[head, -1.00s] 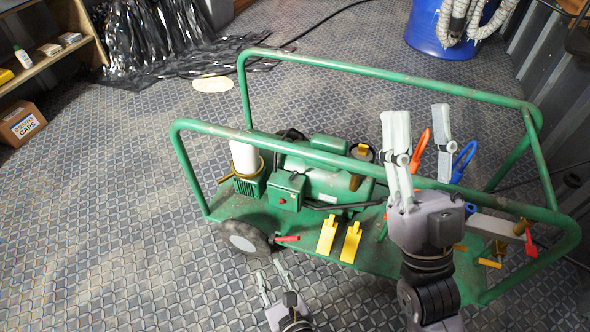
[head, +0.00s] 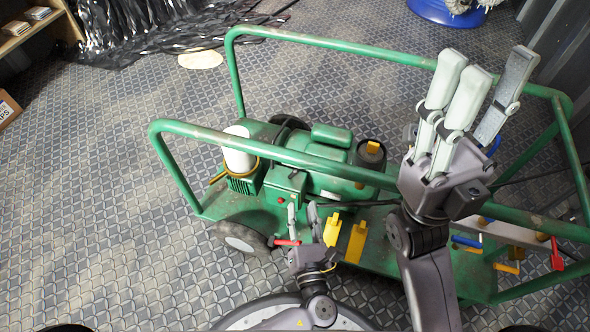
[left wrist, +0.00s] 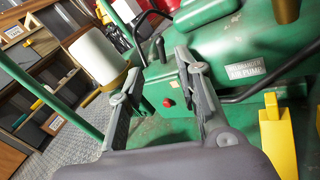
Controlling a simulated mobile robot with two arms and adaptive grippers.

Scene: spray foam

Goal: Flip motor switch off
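A green motor unit (head: 335,170) sits on a green-framed cart. On its front left is a green switch box (head: 287,180) with a small red knob (head: 281,200). The red knob (left wrist: 168,103) shows between my left gripper's fingers in the left wrist view. My left gripper (head: 302,207) is open and empty, its fingertips just in front of the box; I cannot tell whether they touch it. The fingers hide part of the box in the left wrist view. My right gripper (head: 493,62) is open and empty, raised over the cart's right side.
The cart's green rail (head: 300,157) runs above the motor. Yellow pedals (head: 356,243) and a red handle (head: 288,242) are close to my left gripper. A white cylinder (head: 238,150) stands left of the box. Open patterned floor (head: 90,220) lies to the left.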

